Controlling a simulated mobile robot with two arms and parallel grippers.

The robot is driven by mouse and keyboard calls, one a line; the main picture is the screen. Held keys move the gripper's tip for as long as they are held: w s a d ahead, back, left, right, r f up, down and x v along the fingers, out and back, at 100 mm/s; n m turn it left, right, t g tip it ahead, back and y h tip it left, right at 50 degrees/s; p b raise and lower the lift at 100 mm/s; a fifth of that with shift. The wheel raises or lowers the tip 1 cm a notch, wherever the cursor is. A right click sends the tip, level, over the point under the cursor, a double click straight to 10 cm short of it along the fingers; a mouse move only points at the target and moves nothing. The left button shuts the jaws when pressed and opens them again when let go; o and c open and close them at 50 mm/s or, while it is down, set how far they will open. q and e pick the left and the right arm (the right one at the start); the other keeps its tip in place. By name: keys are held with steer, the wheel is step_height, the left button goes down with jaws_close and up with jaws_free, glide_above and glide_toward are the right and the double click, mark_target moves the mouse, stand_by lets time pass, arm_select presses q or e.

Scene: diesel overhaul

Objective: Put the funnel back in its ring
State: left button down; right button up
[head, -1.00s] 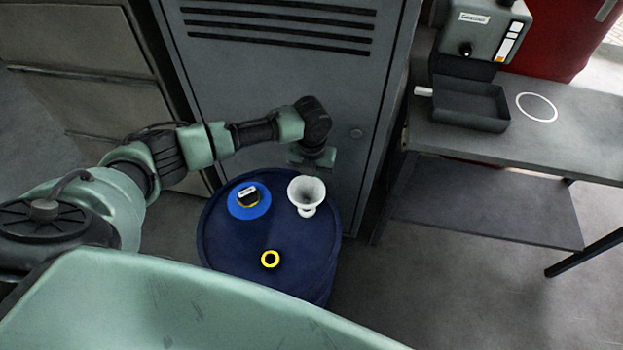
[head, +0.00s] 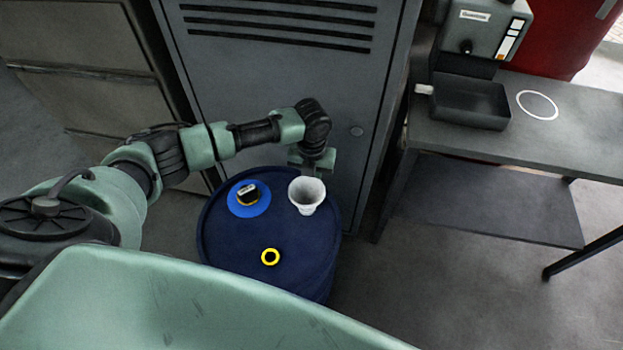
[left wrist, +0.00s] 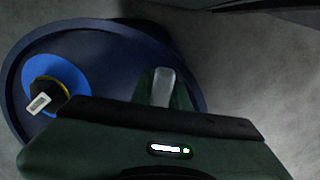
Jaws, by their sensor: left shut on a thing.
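The white funnel (head: 306,197) is over the back right of the blue drum's top, its wide mouth up. My left gripper (head: 312,173) is shut on the funnel's far side, at the rim. Whether the funnel touches the drum top I cannot tell. A thin white ring (head: 538,105) lies flat on the grey bench at the right, well away from the funnel. My right gripper is not in view.
The blue drum (head: 230,248) bears a blue disc (head: 240,209) with a dark, labelled piece on it, and a yellow ring-shaped fitting (head: 270,257). A grey cabinet (head: 280,85) stands close behind. The bench (head: 465,140) holds a dark tray (head: 470,106) left of the white ring.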

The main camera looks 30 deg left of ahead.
arm_select(q)
steer(key=shift+f, duration=0.6)
steer(key=c, duration=1.3)
jaws_free()
step_height(320, 180, up, 8)
steer(key=shift+f, duration=0.1)
steer(key=shift+a, duration=0.1)
